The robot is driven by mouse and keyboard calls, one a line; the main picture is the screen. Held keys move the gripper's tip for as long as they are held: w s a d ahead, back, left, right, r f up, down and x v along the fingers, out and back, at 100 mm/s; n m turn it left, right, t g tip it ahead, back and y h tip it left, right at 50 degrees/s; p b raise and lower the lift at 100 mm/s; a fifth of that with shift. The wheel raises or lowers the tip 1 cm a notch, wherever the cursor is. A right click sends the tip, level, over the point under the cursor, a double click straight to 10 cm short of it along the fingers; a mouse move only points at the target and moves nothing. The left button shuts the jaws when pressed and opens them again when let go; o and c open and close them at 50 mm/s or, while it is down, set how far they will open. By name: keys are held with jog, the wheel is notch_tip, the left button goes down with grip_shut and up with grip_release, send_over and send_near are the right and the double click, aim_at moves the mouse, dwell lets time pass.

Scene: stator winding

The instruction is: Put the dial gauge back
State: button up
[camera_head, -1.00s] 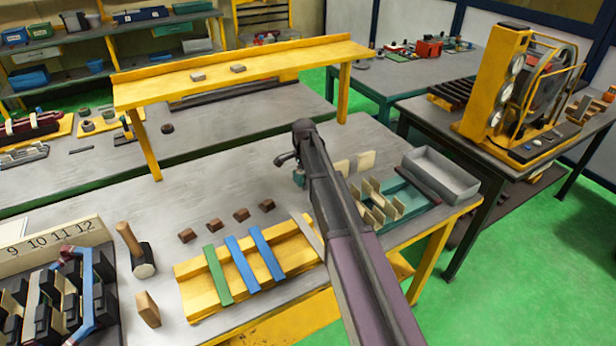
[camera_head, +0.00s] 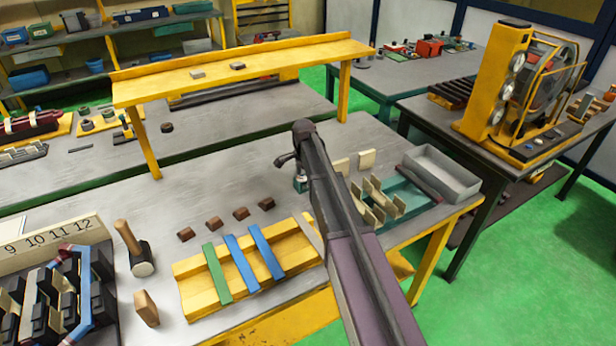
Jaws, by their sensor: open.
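My arm reaches in from the lower right over the near bench, and its dark wrist (camera_head: 286,159) hangs above the bench behind the tan-free middle area. My gripper (camera_head: 300,174) is small below the wrist and partly hidden by the arm; it is open. A small teal piece with a pale spot (camera_head: 300,186) shows just beneath it, and I cannot tell what it is or whether the gripper touches it. I cannot make out the dial gauge with certainty; the arm hides part of the bench.
A yellow rack (camera_head: 195,284) with green and blue strips, a mallet (camera_head: 143,265) and brown blocks (camera_head: 241,213) lie left of the arm. A teal holder with tan plates (camera_head: 408,207) and a grey tray (camera_head: 441,172) stand right. A raised yellow shelf (camera_head: 300,57) spans behind. The bench's middle left is clear.

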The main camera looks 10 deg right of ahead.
aim_at(305, 180)
jog(key=shift+r, duration=0.15)
notch_tip(305, 180, up, 13)
jog(key=p, duration=1.3)
dwell(0.8)
jog(key=shift+s, duration=0.15)
jog(key=s+d+n, duration=0.1)
jog(key=s+n, duration=1.3)
jog(key=s, duration=1.5)
jog(key=shift+d, duration=0.2)
